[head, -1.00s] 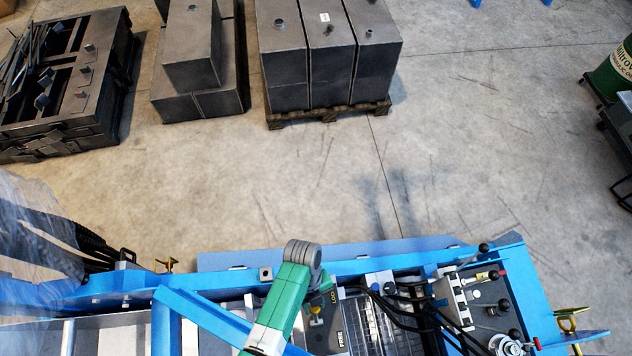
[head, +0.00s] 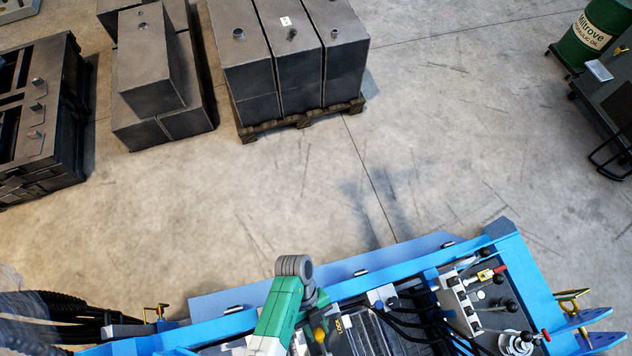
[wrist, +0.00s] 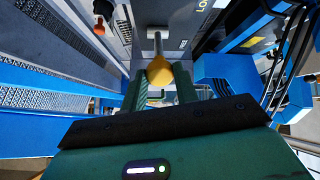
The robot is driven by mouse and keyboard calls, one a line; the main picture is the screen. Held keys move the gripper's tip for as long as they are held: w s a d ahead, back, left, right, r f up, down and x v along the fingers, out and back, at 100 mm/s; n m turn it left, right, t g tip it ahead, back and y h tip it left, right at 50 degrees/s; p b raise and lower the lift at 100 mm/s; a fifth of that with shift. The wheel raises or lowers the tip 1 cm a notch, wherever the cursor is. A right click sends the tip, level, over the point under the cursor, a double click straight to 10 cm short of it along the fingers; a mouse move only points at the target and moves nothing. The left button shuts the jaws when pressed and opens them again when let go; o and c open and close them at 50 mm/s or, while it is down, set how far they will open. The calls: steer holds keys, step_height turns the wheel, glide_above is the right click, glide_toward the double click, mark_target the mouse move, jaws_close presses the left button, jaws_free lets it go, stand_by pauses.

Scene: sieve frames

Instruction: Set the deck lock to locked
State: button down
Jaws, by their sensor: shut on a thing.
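The deck lock appears to be a short metal lever with a yellow knob (wrist: 157,72), rising from a dark panel (wrist: 172,22) with partly cut-off yellow lettering starting "LO". My gripper (wrist: 161,80) is shut on the yellow knob, one green finger on each side in the wrist view. The knob (head: 319,335) also shows in the head view, right of my green arm and beside the lettered plate (head: 342,325). My arm hides part of the panel there, and the lock's exact setting cannot be read.
Blue frame beams (head: 395,267) surround the panel. Black hoses (head: 412,310) and a bank of levers with black and red knobs (head: 500,305) stand to the right. Open concrete floor lies beyond.

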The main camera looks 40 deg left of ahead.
steer(key=shift+f, duration=0.1)
steer(key=c, duration=1.1)
jaws_free()
steer(key=shift+o, duration=0.2)
steer(key=shift+a, duration=0.1)
steer(key=v, duration=0.7)
steer(key=shift+a+r+b, duration=0.25)
steer(key=shift+r+b, duration=0.05)
steer(key=shift+w, duration=0.1)
